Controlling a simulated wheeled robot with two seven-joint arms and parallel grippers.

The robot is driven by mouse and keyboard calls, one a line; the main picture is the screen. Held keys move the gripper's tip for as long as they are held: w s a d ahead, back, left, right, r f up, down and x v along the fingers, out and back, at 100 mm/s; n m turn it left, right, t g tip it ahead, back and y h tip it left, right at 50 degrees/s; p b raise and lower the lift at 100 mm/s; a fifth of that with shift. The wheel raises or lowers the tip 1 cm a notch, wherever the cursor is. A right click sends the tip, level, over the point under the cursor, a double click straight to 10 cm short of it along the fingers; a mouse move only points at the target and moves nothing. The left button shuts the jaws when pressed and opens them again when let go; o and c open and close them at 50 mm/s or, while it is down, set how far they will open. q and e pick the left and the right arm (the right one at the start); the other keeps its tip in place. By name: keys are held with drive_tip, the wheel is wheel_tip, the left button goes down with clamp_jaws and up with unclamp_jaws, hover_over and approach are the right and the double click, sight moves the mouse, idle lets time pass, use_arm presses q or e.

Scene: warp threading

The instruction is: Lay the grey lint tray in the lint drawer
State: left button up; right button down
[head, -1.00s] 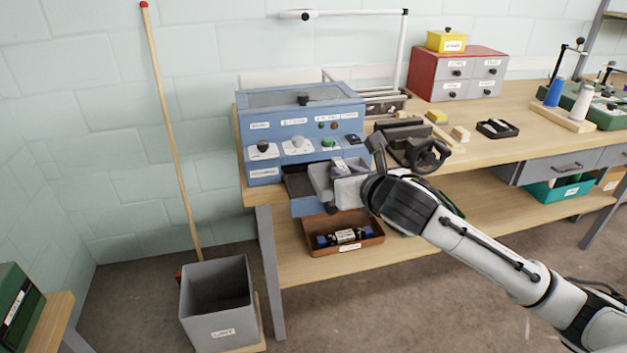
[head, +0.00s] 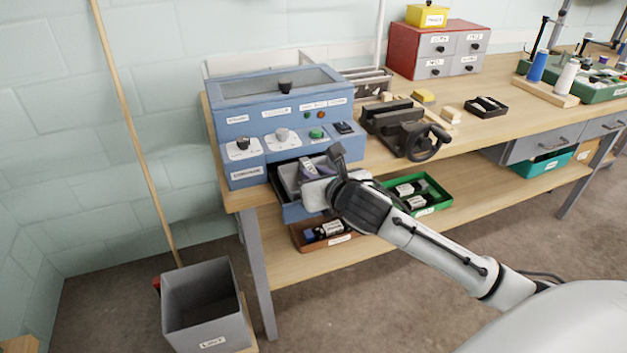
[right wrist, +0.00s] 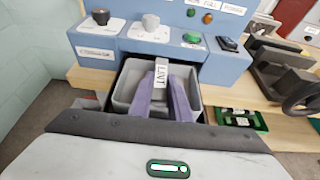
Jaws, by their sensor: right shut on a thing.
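The grey lint tray (head: 289,181) shows at the blue machine's front, within the outline of the open lint drawer (head: 293,213). Whether it rests on the drawer floor or hangs just above is hard to tell. My right gripper (head: 312,168) is shut on the tray's upright tab, labelled LINT. In the right wrist view, the purple-grey fingers (right wrist: 163,100) flank that tab, and the tray (right wrist: 127,88) looks empty where visible. Its near side is hidden by my gripper. My left gripper is not in view.
The blue machine (head: 282,108) with knobs stands on the bench's left end. A black vise (head: 405,130) is close to the right. Below are a brown bin (head: 340,240) and a green bin (head: 436,196) on the shelf. A grey bin (head: 205,308) stands on the floor.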

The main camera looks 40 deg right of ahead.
drive_tip(key=shift+f, duration=0.8)
drive_tip(key=c, duration=1.6)
unclamp_jaws()
drive_tip(key=shift+c, duration=0.2)
drive_tip(key=shift+r, duration=0.15)
drive_tip(key=v, duration=1.2)
drive_tip(key=shift+p, duration=0.3)
